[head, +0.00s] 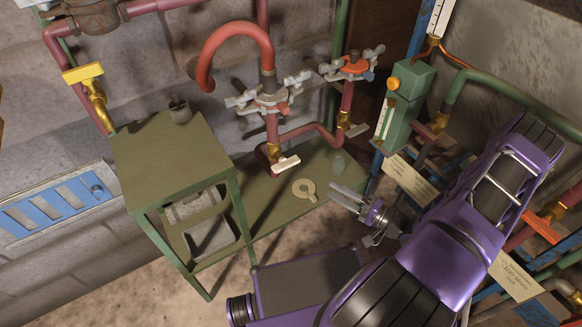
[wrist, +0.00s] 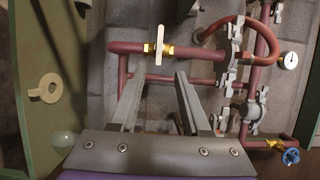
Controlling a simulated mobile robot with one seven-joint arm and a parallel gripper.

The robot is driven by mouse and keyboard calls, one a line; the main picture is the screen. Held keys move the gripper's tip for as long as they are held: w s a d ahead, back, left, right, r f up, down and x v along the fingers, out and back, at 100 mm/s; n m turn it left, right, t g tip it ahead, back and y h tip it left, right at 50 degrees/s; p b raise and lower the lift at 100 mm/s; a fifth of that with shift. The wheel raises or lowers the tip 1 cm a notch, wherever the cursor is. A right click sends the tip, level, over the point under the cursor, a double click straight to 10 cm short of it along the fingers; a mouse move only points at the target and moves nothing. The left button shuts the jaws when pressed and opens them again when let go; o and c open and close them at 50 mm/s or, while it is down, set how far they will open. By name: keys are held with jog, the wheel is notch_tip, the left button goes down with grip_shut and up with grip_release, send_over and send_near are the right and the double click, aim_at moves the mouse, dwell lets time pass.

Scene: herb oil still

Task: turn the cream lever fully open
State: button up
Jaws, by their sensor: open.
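A cream lever (head: 286,163) sits on a brass valve low on a dark red upright pipe, above the green bench. In the wrist view the cream lever (wrist: 160,45) stands crosswise to its pipe, beyond the fingertips. My gripper (head: 336,196) is open and empty, to the right of and below the lever in the head view, apart from it. In the wrist view my gripper (wrist: 158,84) has both fingers spread, with the lever ahead between their lines.
A pale ring-shaped piece (head: 304,189) and a glass jar (head: 338,164) are on the green bench (head: 265,215). Grey clamps (head: 268,101) and a red curved pipe (head: 232,30) are above. A yellow lever (head: 83,73) is at left. A green box (head: 408,95) stands close on the right.

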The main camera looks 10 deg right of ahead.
aim_at(289, 167)
jog(key=x, duration=1.6)
jog(key=shift+a, duration=0.1)
grip_shut()
